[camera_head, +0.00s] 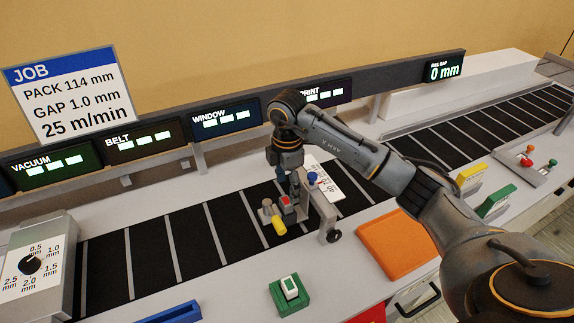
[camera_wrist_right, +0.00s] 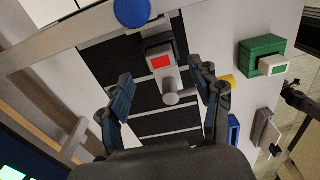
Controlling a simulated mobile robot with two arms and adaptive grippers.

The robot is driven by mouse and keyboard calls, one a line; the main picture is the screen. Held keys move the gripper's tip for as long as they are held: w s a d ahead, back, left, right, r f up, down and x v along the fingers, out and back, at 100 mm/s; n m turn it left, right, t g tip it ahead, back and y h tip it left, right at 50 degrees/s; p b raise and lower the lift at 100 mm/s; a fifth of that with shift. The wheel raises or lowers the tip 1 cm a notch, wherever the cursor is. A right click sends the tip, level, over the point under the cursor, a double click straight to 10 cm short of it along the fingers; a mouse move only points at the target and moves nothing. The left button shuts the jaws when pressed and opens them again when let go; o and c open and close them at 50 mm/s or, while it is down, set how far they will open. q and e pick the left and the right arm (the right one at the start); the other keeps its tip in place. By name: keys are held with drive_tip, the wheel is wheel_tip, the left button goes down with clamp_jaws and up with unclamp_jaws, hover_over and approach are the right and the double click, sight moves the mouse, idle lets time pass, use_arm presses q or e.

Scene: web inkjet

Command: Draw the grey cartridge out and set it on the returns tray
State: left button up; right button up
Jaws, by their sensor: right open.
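A grey block with a red patch, which looks like the grey cartridge (camera_wrist_right: 167,78), sits at the carriage over the belt in the right wrist view, with a round grey knob toward me. Its red top also shows in the head view, partly hidden by my gripper. My right gripper (camera_wrist_right: 165,85) is open, one finger on each side of the block, pointing down at it; I cannot tell whether they touch. The orange tray (camera_head: 393,247) lies flat and empty right of the carriage; I cannot read whether it is the returns tray. My left gripper is not in view.
A yellow cylinder (camera_head: 279,227) and blue knob (camera_head: 312,178) are close to my right gripper. A green block with a white button (camera_head: 289,290) stands in front. Black belt (camera_head: 150,255) runs behind. A dial box (camera_head: 35,268) is at left.

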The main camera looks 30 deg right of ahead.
sight(287, 200)
wheel_tip(287, 200, down, 4)
drive_tip(key=shift+f+p, duration=0.15)
drive_tip(key=shift+p, duration=0.3)
drive_tip(key=shift+f, duration=0.8)
drive_tip(key=c, duration=1.3)
drive_tip(key=shift+r+p, duration=0.2)
drive_tip(key=shift+p, duration=0.15)
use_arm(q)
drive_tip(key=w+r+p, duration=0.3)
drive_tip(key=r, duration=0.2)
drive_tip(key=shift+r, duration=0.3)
use_arm(e)
drive_tip(key=shift+r, duration=2.3)
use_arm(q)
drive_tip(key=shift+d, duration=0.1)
